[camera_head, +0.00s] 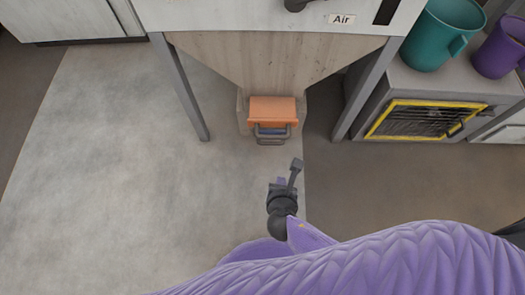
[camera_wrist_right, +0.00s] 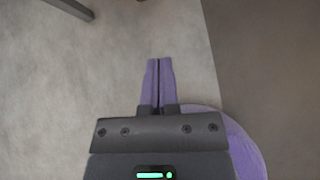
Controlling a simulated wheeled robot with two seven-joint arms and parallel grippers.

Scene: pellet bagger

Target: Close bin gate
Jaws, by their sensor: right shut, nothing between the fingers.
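The wooden bin (camera_head: 265,62) tapers down to a narrow spout. At its lower end sits the orange gate (camera_head: 272,109), with a grey handle (camera_head: 271,141) on its near side. How far the gate stands open is not clear from here. My right gripper (camera_head: 281,181) is below the handle in the head view, apart from it. The gate is not visible in that view. My left gripper is not in view.
Metal legs (camera_head: 181,88) and (camera_head: 368,88) flank the bin. The pale floor (camera_head: 110,150) at left is clear.

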